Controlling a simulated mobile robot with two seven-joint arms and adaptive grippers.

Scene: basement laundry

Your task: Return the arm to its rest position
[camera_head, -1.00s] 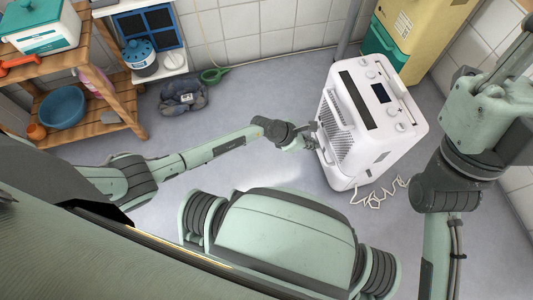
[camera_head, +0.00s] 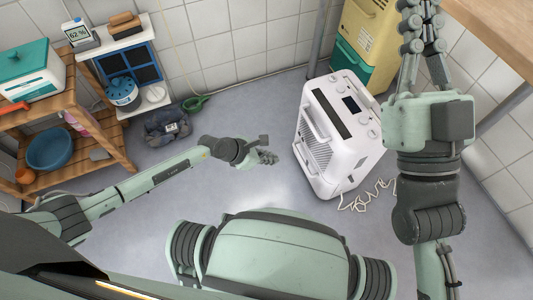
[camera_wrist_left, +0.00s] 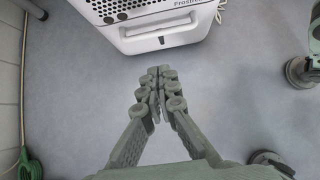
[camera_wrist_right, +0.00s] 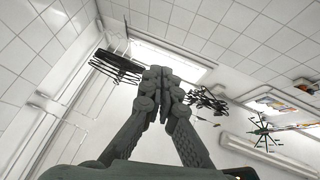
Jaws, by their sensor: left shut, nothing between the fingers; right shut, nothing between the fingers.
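My left gripper (camera_head: 266,157) is shut and empty, low over the grey floor to the left of the white appliance. In the left wrist view its fingers (camera_wrist_left: 160,82) meet in front of the appliance's lower front, with bare floor around them. My right gripper (camera_head: 424,15) points up at the right of the head view, with its tips near the top edge. In the right wrist view its fingers (camera_wrist_right: 158,80) are together and empty, pointing toward the ceiling and tiled walls.
The white appliance (camera_head: 340,135) stands on the floor with its cord (camera_head: 368,195) loose beside it. A wooden shelf (camera_head: 105,165) stands at left. A dark cloth bundle (camera_head: 167,127) lies on the floor. Yellow and green containers (camera_head: 365,35) stand behind. A wooden top (camera_head: 505,30) is at upper right.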

